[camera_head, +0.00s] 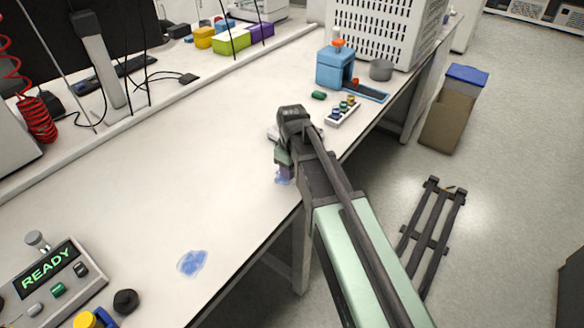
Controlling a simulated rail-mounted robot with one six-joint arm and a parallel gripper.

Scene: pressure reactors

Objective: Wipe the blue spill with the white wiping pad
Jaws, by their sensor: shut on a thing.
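A blue spill (193,263) lies flat on the white bench, near its front edge at the lower left. My gripper (284,165) points down over the bench near its front edge, above and to the right of this spill in the picture. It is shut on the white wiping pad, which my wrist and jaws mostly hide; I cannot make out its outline. A small purplish part shows below the jaws. A second bluish patch (281,181) shows at the bench just under the gripper. A pale flat thing (272,132) shows partly behind my wrist.
A control box reading READY (45,280) and a black knob (125,301) stand at the lower left. A blue device (336,68), a green piece (319,95) and a small rack (342,111) stand beyond the gripper. The bench between gripper and spill is clear.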

